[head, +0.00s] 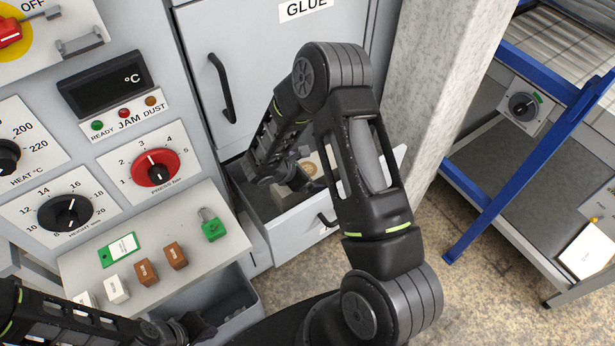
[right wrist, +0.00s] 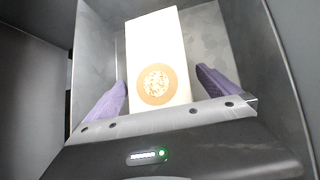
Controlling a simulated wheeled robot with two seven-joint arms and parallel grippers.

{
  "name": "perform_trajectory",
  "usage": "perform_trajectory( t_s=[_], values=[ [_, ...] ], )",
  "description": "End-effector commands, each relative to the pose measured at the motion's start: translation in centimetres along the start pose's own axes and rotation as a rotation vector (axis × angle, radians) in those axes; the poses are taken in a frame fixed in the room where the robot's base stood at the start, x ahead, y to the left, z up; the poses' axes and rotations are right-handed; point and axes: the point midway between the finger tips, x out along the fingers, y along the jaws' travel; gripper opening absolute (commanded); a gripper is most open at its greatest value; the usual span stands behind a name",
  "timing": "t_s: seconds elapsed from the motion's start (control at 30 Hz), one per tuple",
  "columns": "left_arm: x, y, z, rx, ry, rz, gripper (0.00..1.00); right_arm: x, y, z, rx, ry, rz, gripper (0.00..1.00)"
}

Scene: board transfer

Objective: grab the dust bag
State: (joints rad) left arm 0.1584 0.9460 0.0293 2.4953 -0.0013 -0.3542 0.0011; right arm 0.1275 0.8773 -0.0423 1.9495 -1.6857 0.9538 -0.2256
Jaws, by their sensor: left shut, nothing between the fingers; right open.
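The dust bag (right wrist: 158,45) is a cream, box-like block with a round tan patch that has a speckled centre. It lies in the open grey drawer (head: 291,233). In the head view only a bit of the bag (head: 313,163) shows past my right gripper (head: 298,180), which reaches down into the drawer. In the right wrist view my right gripper (right wrist: 161,78) is open, with one purple finger on each side of the bag; I cannot tell if they touch it. My left gripper (head: 192,330) is shut and empty at the bottom left, low by the lower bin.
The drawer walls (right wrist: 265,60) stand close around my right gripper. A ledge (head: 205,262) at left carries a green padlock (head: 212,225), a green tag (head: 119,249) and several small blocks. A concrete pillar (head: 430,90) and a blue-framed conveyor (head: 525,170) stand to the right.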

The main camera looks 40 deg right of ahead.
Motion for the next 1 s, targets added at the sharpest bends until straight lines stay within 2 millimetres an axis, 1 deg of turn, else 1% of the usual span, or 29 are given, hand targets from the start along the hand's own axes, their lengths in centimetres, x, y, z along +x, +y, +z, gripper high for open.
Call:
perform_trajectory(
  t_s=[0.1,0.63,0.67,1.0],
  values=[
    [-0.06,0.02,0.01,0.000,0.000,0.000,0.00,0.48,-0.01,-0.02,0.000,0.001,0.001,1.00],
    [-0.03,0.01,0.02,0.000,0.000,0.000,0.00,0.44,0.01,-0.04,0.000,0.001,0.001,1.00],
    [-0.03,0.01,0.02,0.000,0.000,0.000,0.00,0.43,0.01,-0.04,0.000,0.001,0.001,0.98],
    [-0.03,0.01,0.02,0.000,-0.001,0.000,0.00,0.43,0.01,-0.04,0.000,0.001,0.001,0.71]
  ],
)
